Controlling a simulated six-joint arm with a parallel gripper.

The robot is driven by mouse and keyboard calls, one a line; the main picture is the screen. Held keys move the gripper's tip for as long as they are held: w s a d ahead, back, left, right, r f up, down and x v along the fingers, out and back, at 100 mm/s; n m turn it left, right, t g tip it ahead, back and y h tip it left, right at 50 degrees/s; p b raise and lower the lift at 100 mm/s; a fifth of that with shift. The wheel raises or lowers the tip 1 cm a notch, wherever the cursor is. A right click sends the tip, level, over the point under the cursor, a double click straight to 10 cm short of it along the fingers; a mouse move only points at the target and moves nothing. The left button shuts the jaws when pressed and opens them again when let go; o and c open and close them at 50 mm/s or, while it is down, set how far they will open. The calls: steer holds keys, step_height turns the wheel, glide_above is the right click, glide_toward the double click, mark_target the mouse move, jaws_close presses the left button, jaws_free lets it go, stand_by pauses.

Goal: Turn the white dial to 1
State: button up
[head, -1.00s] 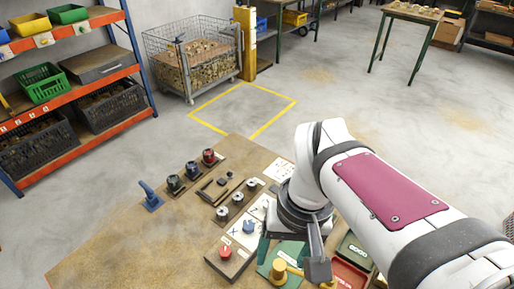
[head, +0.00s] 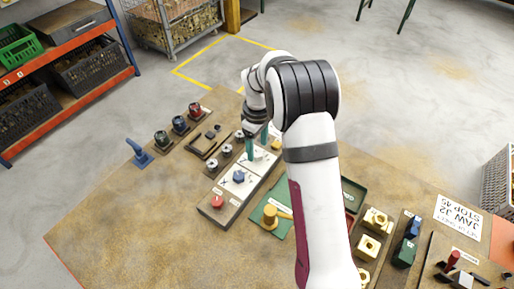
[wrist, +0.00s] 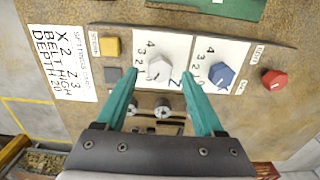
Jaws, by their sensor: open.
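The white dial (wrist: 158,69) sits on a white plate with the numbers 1 to 4 along its left side in the wrist view. Which number it points to is not clear. A blue dial (wrist: 221,76) with its own numbered plate is to its right; it also shows in the head view (head: 239,176). My gripper (wrist: 159,78) is open, its teal fingertips left and right of the white dial. I cannot tell whether they touch it. In the head view my gripper (head: 257,146) points down over the panel's far part, and the fingers and arm partly hide the white dial.
A red knob (wrist: 274,79) is at the panel's right end, and a yellow button (wrist: 110,46) is left of the white dial. Small gauges (wrist: 162,110) stand behind the panel. A green tray (head: 272,215) with a brass part lies beside it. The near-left tabletop is clear.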

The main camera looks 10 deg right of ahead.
steer(key=shift+f, duration=1.05)
jaws_close()
